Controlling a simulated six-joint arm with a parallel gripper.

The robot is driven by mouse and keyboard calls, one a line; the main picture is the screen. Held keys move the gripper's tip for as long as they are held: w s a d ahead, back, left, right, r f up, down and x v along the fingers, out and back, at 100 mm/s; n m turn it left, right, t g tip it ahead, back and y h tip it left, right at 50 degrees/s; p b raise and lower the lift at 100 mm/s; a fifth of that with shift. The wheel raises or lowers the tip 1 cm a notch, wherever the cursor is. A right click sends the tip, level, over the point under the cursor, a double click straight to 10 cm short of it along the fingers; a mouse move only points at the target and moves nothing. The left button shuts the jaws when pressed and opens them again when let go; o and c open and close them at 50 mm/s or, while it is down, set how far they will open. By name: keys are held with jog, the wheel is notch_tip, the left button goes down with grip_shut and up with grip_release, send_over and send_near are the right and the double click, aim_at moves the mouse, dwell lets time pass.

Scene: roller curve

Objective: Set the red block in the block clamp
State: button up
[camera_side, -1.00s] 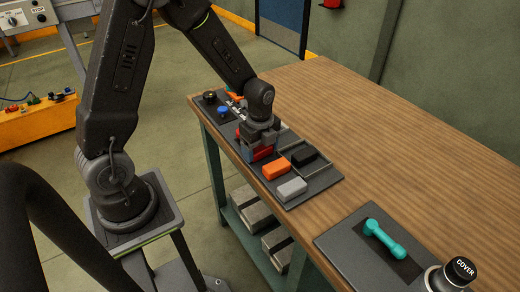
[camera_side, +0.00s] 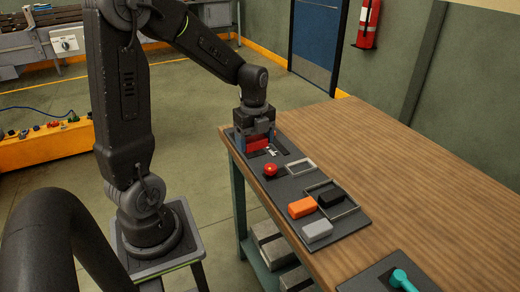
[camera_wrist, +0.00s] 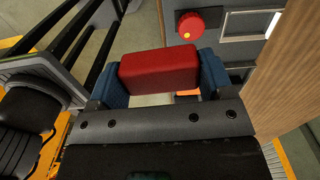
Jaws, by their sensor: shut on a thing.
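The red block (camera_side: 257,144) is held between the blue fingers of my gripper (camera_side: 257,146), over the far end of the dark panel (camera_side: 345,232) on the bench. In the wrist view the red block (camera_wrist: 160,72) lies crosswise between the two blue fingers of my gripper (camera_wrist: 160,85). Whether the block touches the panel cannot be told. I cannot make out the block clamp for certain; my gripper hides part of the panel's far end.
A red round button (camera_side: 271,169) stands on the panel near my gripper. A teal tool (camera_side: 402,281) lies nearer. The wooden bench top (camera_side: 400,185) is clear.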

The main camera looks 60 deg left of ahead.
send_over(301, 169)
notch_tip(301, 169, down, 3)
jog(key=shift+m, duration=0.3)
jog(key=shift+s+f, duration=0.1)
jog(key=shift+f, duration=3.45)
